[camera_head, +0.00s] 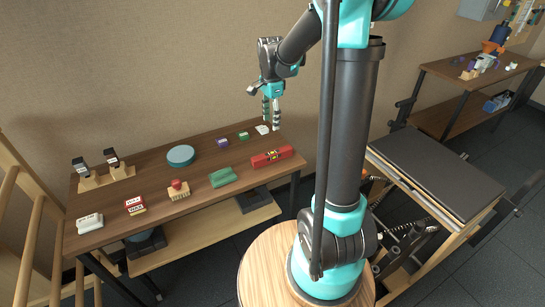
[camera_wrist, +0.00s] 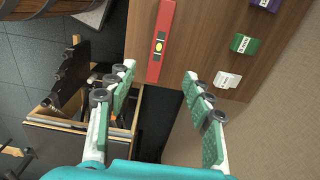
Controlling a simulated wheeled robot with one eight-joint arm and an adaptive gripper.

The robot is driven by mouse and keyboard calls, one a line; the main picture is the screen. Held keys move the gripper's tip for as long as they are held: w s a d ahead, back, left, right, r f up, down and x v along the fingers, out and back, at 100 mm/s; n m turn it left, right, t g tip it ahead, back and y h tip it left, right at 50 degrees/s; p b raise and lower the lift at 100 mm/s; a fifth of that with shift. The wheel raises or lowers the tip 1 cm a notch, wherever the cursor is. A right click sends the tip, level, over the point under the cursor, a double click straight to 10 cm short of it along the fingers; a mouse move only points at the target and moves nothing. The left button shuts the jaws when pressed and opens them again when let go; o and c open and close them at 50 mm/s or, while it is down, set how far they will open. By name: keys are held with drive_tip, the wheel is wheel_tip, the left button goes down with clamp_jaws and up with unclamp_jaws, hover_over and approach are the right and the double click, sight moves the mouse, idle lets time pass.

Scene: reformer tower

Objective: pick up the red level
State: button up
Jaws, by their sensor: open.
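The red level (camera_head: 271,156) lies flat near the front right edge of the wooden table in the head view. It also shows in the wrist view as a red bar (camera_wrist: 163,30) with a yellow-green vial. My gripper (camera_head: 271,125) is above the table's back right corner, up and behind the level. In the wrist view my gripper (camera_wrist: 160,78) is open and empty. Its two green-padded fingers are spread, with the level's near end between and beyond the fingertips.
On the table (camera_head: 150,205) are a green cloth-like item (camera_head: 222,177), a blue-grey disc (camera_head: 181,155), a white block (camera_head: 262,129), a green block (camera_head: 243,136) and a purple block (camera_head: 222,143). A dark-topped bench (camera_head: 435,175) stands at right. The wall is close behind the table.

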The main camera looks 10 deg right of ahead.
sight(272, 152)
wheel_tip(272, 152, down, 17)
drive_tip(key=shift+d+r, duration=0.15)
drive_tip(key=shift+r, duration=0.05)
idle(0.5)
clamp_jaws()
